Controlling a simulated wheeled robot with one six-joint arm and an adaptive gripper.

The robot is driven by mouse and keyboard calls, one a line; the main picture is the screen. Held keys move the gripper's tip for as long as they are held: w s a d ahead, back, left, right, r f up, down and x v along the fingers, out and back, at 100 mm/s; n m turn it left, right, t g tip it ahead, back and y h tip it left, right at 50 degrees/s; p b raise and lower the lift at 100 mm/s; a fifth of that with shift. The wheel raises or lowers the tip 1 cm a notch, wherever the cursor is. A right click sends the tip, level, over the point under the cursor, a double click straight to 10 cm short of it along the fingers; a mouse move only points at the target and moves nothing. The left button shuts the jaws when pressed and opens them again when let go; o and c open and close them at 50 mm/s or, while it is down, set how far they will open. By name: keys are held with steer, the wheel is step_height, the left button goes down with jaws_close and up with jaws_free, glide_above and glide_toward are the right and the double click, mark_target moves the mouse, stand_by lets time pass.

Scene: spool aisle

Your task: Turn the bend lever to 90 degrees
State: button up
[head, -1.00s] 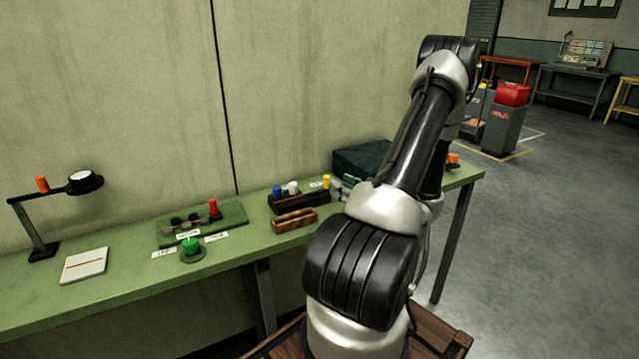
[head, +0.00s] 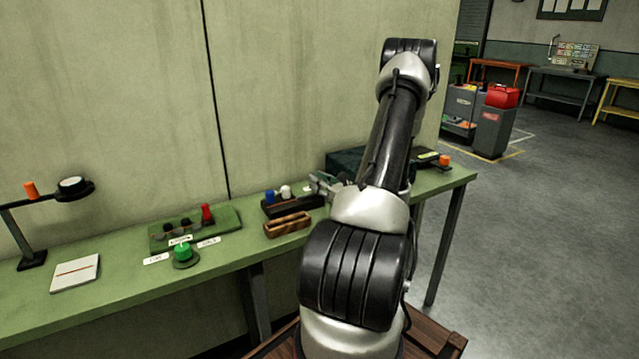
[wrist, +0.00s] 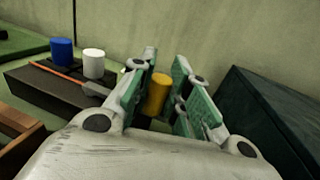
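A long black block (head: 292,207) on the green bench carries a blue peg (wrist: 62,51), a white peg (wrist: 93,63) and a thin orange rod (wrist: 58,72). A yellow upright cylinder (wrist: 158,94), which may be the bend lever's handle, stands at the block's right end in the wrist view. My gripper (wrist: 158,90) is open, with its green-padded fingers on either side of this cylinder. I see no clear contact. The lever's arm and any angle marks are hidden behind my gripper. In the head view my gripper (head: 324,186) covers the block's right end.
A dark green case (wrist: 258,118) stands close to the right of my gripper. A wooden holder (head: 287,225) lies in front of the block. A green board with a red knob (head: 207,213), a green button (head: 183,252), a notepad (head: 75,273) and a lamp (head: 72,187) are further left.

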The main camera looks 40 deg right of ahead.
jaws_close()
steer(key=y, duration=0.1)
steer(key=w+n+y, duration=0.1)
steer(key=shift+d+n+y, duration=0.25)
steer(key=shift+n+y, duration=0.05)
steer(key=n+y, duration=0.1)
steer(key=w+n+g+y, duration=0.1)
steer(key=y, duration=0.1)
steer(key=w+n+y, duration=0.1)
steer(key=shift+y, duration=0.3)
steer(key=o, duration=0.8)
jaws_free()
steer(key=shift+o, duration=0.2)
